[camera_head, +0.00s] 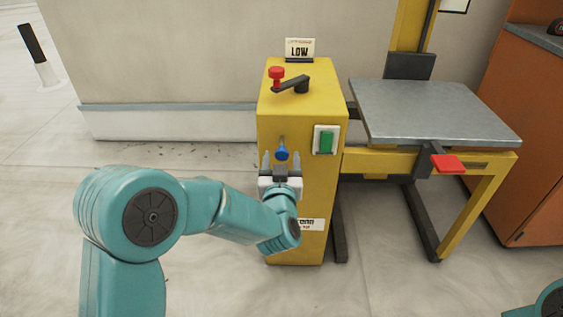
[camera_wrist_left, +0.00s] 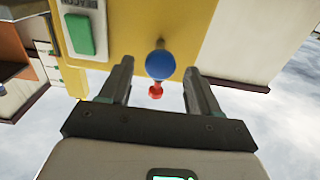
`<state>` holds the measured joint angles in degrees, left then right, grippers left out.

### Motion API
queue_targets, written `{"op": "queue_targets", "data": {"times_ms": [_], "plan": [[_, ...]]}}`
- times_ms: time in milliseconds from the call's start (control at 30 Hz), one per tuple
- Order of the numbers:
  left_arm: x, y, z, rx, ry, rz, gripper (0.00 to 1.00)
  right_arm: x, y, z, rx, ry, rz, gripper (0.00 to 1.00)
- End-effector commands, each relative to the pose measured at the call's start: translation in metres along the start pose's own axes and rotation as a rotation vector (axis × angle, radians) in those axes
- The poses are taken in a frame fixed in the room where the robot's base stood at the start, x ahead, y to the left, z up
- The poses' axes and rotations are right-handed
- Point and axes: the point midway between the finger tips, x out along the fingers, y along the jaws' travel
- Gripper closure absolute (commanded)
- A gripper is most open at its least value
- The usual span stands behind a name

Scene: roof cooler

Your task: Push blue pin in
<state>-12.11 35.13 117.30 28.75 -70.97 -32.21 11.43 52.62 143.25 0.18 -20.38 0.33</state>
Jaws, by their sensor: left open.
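The blue pin (camera_head: 282,153) sticks out of the front of a yellow box (camera_head: 298,104), below its top edge. It shows as a round blue knob in the left wrist view (camera_wrist_left: 160,65), with a small red piece (camera_wrist_left: 156,91) seen below it. My left gripper (camera_head: 281,161) is in front of the box at the pin. Its two fingers are apart, one on each side of the knob, and I see no contact. In the left wrist view the open fingers (camera_wrist_left: 159,78) have the knob between their tips. My right gripper is not in view.
A green button (camera_head: 326,141) is right of the pin on the box. A black crank with a red knob (camera_head: 276,73) and a LOW sign (camera_head: 299,49) are on top. A grey lift table (camera_head: 430,112) with a red pedal (camera_head: 447,163) stands to the right, beside an orange cabinet (camera_head: 530,130).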

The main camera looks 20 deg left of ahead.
Motion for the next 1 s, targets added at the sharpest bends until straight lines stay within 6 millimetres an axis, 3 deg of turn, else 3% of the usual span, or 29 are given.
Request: {"op": "queue_targets", "data": {"times_ms": [333, 367, 533, 767, 1000], "plan": [[0.006, 0.000, 0.000, 0.001, 0.000, 0.000, 0.38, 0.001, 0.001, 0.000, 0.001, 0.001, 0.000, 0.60], [0.006, 0.000, 0.000, 0.001, 0.000, 0.000, 0.44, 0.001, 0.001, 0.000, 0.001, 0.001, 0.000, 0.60], [0.005, 0.000, 0.000, 0.000, 0.000, 0.000, 1.00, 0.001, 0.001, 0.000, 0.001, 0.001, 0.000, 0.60], [0.007, 0.000, 0.000, 0.000, 0.000, 0.000, 1.00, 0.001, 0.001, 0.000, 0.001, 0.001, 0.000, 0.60], [0.021, 0.000, 0.000, 0.000, 0.000, -0.001, 1.00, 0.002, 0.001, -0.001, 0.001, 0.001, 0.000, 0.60]]}}
